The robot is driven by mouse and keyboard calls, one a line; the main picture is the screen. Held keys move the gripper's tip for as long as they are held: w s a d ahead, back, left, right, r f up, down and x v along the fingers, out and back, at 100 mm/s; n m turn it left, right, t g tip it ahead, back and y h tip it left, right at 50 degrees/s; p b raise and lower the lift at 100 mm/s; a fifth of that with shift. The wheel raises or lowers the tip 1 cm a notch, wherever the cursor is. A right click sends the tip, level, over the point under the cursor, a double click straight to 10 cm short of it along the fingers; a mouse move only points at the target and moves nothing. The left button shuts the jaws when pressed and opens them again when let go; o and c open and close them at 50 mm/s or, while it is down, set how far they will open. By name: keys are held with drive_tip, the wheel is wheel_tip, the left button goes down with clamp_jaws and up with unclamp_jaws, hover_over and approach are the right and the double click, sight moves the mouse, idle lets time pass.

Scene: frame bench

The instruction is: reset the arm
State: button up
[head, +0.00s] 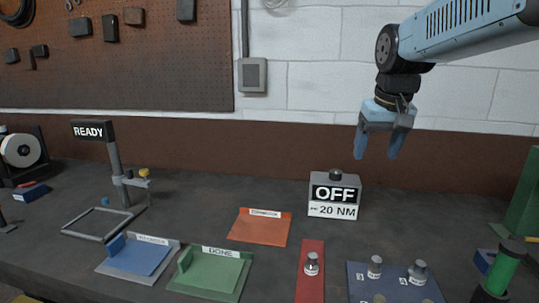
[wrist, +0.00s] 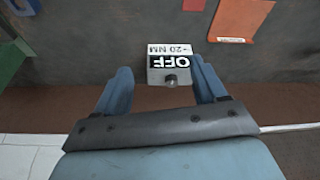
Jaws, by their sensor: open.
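My gripper (head: 377,148) hangs from the blue arm at the upper right of the head view, pointing down, in front of the wall. Its two blue fingers are apart with nothing between them. In the wrist view my gripper (wrist: 165,85) is also open. A grey box (head: 338,196) reading OFF and 20 NM, with a dark knob on top, stands on the bench below the gripper. The box (wrist: 170,66) shows beyond and between the fingertips in the wrist view, apart from them.
A READY sign post (head: 115,160) with a wire frame stands at left. Blue (head: 140,256), green (head: 212,274) and orange (head: 258,228) trays or mats lie in front. Small bottles stand on a red strip (head: 311,255) and a blue mat (head: 362,290). Green equipment (head: 525,205) is at right.

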drive_tip(key=s+f+t, duration=0.1)
drive_tip(key=s+f, duration=0.2)
drive_tip(key=s, duration=0.3)
drive_tip(key=s+f+t, duration=0.1)
drive_tip(key=s+f, duration=0.2)
drive_tip(key=s, duration=0.4)
drive_tip(key=shift+s+d+f, duration=0.2)
drive_tip(key=shift+s+f, duration=0.05)
drive_tip(key=shift+f, duration=0.1)
